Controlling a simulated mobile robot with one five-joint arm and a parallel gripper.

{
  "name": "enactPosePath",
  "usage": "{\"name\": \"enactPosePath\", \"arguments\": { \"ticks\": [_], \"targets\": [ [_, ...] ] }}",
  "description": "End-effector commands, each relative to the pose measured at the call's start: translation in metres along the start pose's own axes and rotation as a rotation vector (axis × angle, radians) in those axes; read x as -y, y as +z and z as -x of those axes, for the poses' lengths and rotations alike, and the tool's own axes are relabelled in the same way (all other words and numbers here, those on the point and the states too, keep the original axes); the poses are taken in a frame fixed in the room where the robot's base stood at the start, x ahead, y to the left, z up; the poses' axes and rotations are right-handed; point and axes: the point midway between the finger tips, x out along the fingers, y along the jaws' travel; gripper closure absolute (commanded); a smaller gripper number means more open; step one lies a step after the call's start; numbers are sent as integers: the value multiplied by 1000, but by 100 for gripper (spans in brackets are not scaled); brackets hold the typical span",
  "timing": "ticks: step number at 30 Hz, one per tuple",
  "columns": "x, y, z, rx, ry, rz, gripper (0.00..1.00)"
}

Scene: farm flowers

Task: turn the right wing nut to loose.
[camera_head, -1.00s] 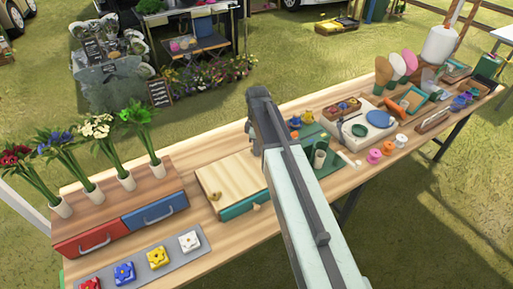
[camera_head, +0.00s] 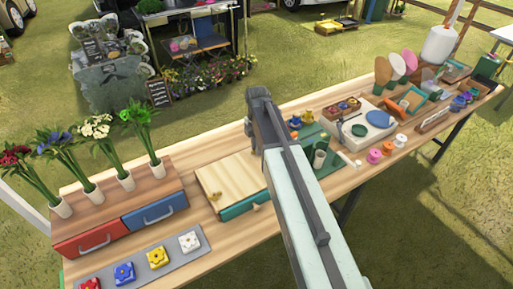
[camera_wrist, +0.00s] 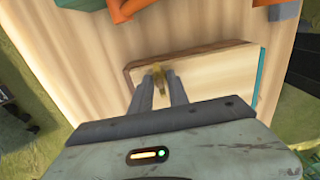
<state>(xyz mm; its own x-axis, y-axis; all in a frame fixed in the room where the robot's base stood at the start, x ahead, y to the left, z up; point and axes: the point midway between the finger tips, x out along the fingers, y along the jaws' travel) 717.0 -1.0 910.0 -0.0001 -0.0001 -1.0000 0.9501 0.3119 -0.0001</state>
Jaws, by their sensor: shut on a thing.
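The press (camera_head: 232,177) is a flat box with a pale wood top and a teal side, lying on the long wooden table. One brass wing nut (camera_head: 214,196) shows at its left end in the head view. Another brass wing nut (camera_wrist: 158,72) shows in the wrist view at the edge of the press top (camera_wrist: 213,80). My gripper (camera_wrist: 158,84) is shut on this wing nut, with one finger at each side of it.
Left of the press stands a chest with a red drawer (camera_head: 88,239) and a blue drawer (camera_head: 154,213), with flowers in white vases on top. A grey strip with colored blocks (camera_head: 157,257) lies in front. Right of my arm, a green mat (camera_head: 330,163) carries small items.

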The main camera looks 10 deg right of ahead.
Motion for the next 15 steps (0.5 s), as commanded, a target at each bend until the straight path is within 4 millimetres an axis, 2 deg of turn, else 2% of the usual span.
{"name": "enactPosePath", "arguments": {
  "ticks": [14,15],
  "targets": [
    [1,-1,0,-1,-3,14,100],
    [1,-1,0,-1,-3,13,71]
  ]
}}
